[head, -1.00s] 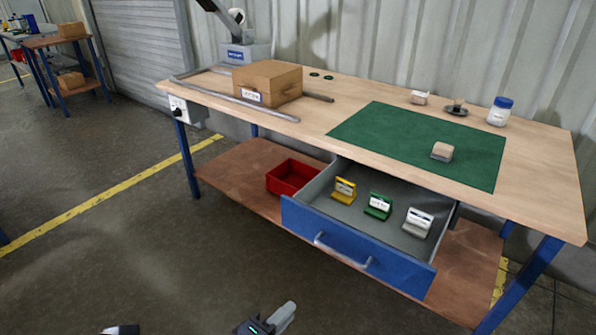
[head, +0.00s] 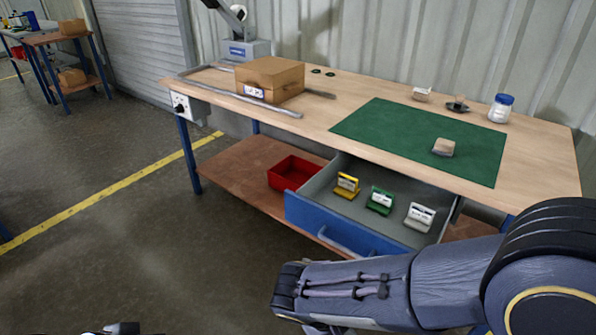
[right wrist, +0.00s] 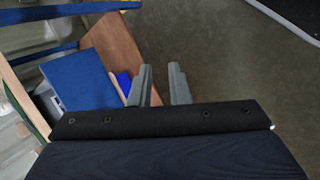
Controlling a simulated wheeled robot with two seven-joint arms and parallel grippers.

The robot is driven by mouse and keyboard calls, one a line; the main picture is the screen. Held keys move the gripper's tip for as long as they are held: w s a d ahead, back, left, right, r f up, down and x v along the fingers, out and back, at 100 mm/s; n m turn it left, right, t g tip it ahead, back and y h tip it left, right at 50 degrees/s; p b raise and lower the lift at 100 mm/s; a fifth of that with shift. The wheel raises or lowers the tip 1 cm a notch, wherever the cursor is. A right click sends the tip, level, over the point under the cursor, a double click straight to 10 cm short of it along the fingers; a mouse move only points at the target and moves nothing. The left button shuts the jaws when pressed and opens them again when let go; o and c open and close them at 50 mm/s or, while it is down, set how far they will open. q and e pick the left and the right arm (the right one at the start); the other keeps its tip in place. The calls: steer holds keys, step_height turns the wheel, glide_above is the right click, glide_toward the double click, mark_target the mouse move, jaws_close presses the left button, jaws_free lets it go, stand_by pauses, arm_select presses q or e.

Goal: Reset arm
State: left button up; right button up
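My right arm comes in from the right in the head view, in front of the open drawer and covering part of its blue front (head: 312,215). Its fingertips do not show there. In the right wrist view my right gripper (right wrist: 160,84) has its two grey fingers apart with nothing between them, to the right of the blue drawer front (right wrist: 82,78). Only a small dark part of what looks like my left arm shows at the bottom left of the head view; its fingers are not visible. The drawer holds a yellow cartridge (head: 347,185), a green cartridge (head: 380,201) and a white cartridge (head: 420,217).
A red bin (head: 293,172) is on the lower shelf (head: 235,178).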

steer(key=s+d+r+m+t+y, duration=0.3)
steer(key=s+d+r+m+y, duration=0.45)
steer(key=s+d+y, duration=0.2)
step_height(320, 180, up, 18)
steer(key=p, duration=1.7)
steer(key=shift+w+d+t+p, duration=0.3)
steer(key=shift+w+d, duration=0.05)
steer(key=shift+w, duration=0.1)
